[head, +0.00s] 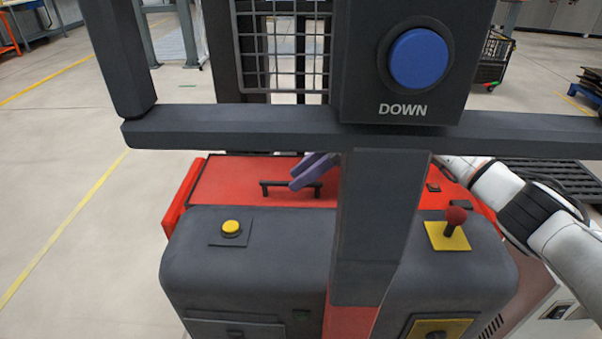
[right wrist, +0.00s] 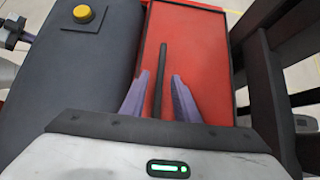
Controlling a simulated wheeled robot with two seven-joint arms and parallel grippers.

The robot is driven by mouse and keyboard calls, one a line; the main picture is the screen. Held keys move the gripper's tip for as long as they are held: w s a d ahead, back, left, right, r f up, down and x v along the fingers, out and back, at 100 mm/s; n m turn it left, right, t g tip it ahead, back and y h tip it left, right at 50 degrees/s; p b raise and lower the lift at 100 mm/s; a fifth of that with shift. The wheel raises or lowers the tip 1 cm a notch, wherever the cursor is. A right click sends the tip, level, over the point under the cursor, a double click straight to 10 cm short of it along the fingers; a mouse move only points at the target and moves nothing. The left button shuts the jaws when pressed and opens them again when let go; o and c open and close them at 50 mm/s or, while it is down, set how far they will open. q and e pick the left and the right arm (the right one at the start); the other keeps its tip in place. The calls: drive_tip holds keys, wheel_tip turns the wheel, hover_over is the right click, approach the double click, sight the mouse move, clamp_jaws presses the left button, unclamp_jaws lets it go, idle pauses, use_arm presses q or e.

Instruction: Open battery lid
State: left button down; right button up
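The battery lid is a red panel (head: 230,182) on top of the grey machine, and it lies flat and closed. It also shows in the right wrist view (right wrist: 200,50). A black bar handle (head: 275,184) stands on it. My right gripper (head: 297,180) has purple fingers and reaches over the lid from the right, partly hidden behind the dark post. In the right wrist view the gripper (right wrist: 160,76) is open, with the handle (right wrist: 163,55) running between its fingers; contact cannot be told. A small part of what looks like my left gripper (right wrist: 18,33) shows at the left edge.
A dark frame post (head: 380,230) and crossbar (head: 240,127) stand before the lid, with a blue DOWN button (head: 418,58) above. The grey console (head: 260,250) carries a yellow button (head: 231,228) and a red-knobbed lever (head: 455,218). Floor is clear at left.

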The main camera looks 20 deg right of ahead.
drive_tip(key=shift+a+f, duration=0.15)
drive_tip(key=shift+c, duration=0.4)
clamp_jaws()
drive_tip(key=shift+w, duration=0.1)
